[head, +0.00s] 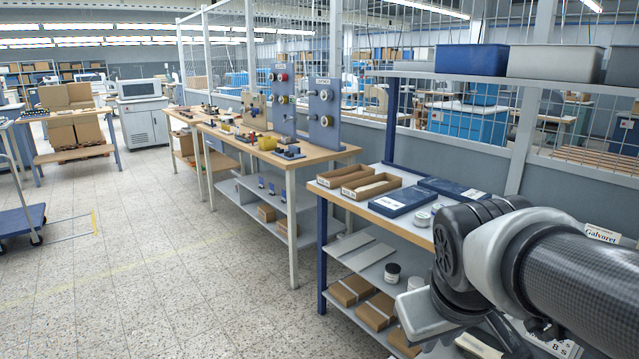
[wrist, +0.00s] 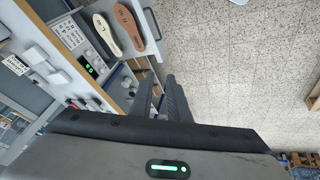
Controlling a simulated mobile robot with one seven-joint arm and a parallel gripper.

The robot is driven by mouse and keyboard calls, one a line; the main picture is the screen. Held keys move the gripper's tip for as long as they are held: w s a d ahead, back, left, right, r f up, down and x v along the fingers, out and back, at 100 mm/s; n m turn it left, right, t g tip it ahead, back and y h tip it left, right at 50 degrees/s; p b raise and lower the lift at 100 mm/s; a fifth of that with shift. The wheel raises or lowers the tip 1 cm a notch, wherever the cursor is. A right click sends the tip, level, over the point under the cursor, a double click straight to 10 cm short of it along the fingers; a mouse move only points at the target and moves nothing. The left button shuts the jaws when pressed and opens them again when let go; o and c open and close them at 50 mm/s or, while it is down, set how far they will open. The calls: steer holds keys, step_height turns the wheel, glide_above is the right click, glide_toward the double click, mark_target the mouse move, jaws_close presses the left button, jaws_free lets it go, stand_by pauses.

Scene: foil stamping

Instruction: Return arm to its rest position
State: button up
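My gripper (wrist: 160,78) shows in the wrist view as two dark fingers with a narrow gap between them. The fingers are apart and nothing shows between them. It hangs beside a bench edge, with speckled floor (wrist: 240,75) to its right. In the head view my arm is folded at the lower right, and the gripper itself cannot be made out there.
In the wrist view, a pale sole-shaped piece (wrist: 108,34) and a brown one (wrist: 137,27) lie near a device with a green display (wrist: 89,69). In the head view, a workbench (head: 331,185) with shelves stands close to my arm.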

steer(key=s+a+m+y, duration=0.2)
steer(key=s+a, duration=0.1)
steer(key=s, duration=0.2)
step_height(320, 180, up, 18)
steer(key=p, duration=1.7)
steer(key=shift+s+r, duration=0.15)
steer(key=shift+s, duration=0.1)
steer(key=shift+d, duration=0.1)
